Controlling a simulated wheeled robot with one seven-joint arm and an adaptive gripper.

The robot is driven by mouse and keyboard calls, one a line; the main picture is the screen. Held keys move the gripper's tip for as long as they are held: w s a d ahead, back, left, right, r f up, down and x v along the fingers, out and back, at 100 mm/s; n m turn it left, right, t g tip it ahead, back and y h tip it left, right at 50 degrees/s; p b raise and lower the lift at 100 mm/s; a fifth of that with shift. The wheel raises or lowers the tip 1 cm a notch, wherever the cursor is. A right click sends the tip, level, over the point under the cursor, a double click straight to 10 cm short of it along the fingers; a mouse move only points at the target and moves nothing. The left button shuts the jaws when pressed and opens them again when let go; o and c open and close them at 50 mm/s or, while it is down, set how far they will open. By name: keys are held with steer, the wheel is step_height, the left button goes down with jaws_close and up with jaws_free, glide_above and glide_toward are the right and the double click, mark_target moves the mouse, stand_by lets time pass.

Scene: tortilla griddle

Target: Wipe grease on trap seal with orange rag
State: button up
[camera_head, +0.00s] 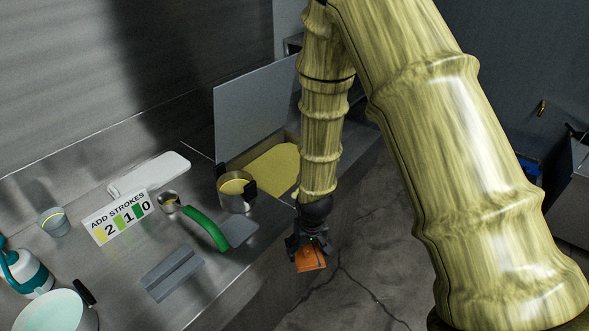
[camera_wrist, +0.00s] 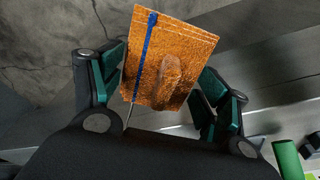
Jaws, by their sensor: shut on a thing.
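My gripper (camera_head: 309,243) is shut on the orange rag (camera_head: 311,260) and holds it in the air off the counter's front edge, above the floor. In the wrist view the rag (camera_wrist: 172,65) sits between the two fingers, with a blue stripe and a dark, bulging patch on it. The grease trap (camera_head: 275,168) appears as a yellow-filled opening at the counter's back right, partly hidden by my arm. Its grey lid (camera_head: 255,105) stands raised behind it. I cannot make out the seal or any grease on it.
Cracked floor (camera_head: 345,285) lies open below my gripper.

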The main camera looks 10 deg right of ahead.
steer(key=shift+w+r+p, duration=0.15)
steer(key=shift+r+p, duration=0.25)
steer(key=shift+r, duration=0.2)
